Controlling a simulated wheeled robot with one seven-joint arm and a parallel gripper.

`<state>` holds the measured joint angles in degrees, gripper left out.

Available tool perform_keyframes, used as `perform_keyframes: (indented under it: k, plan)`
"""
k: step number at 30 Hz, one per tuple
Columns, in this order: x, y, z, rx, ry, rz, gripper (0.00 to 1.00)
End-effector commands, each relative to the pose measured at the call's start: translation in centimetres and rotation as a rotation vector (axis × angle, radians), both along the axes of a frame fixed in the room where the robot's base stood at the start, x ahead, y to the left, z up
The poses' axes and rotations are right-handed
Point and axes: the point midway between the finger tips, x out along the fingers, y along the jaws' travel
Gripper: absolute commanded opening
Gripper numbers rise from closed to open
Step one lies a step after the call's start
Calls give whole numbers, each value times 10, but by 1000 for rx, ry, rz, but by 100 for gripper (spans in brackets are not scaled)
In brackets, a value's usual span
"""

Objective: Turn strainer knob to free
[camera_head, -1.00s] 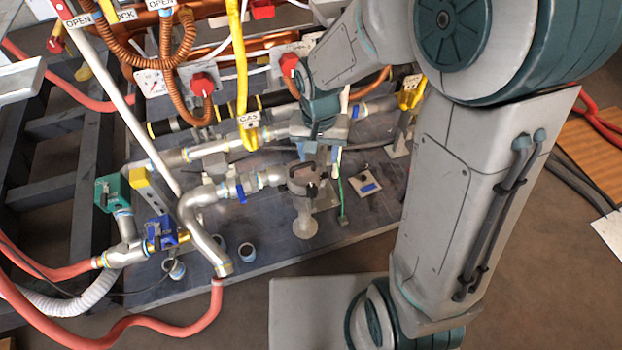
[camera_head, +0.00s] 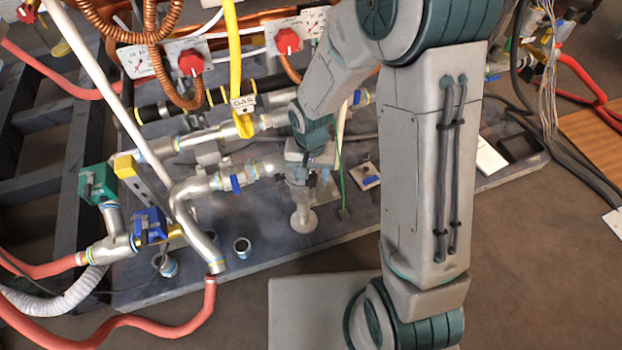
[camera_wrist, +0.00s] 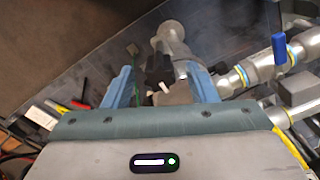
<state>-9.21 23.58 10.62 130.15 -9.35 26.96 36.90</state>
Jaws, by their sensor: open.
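The strainer knob (camera_wrist: 158,68) is dark, with a small pale pointer on its near side. In the wrist view it sits between the two blue fingers of my gripper (camera_wrist: 160,78), on the metal strainer body. The fingers are apart, one on each side of it; I cannot tell whether either touches. In the head view my gripper (camera_head: 308,168) is over the strainer at the right end of the lower pipe and hides the knob. The strainer's round lower flange (camera_head: 303,220) shows below the gripper.
A small blue valve handle (camera_head: 235,184) is on the pipe just left of the strainer. A yellow gas pipe (camera_head: 236,70) and red-knobbed panels (camera_head: 191,62) stand behind. A white pole (camera_head: 105,90) slants at left. The dark board (camera_head: 270,250) in front is mostly clear.

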Motion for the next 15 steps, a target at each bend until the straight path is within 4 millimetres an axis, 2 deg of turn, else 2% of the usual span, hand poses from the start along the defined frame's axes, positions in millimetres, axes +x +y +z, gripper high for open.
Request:
perform_keyframes:
  k: [4, 13, 15]
  plan:
    - [0, 0, -10, 0, 0, 0, 52]
    - [0, 0, -11, 0, 0, -1, 52]
    - [0, 0, -11, 0, 0, -1, 33]
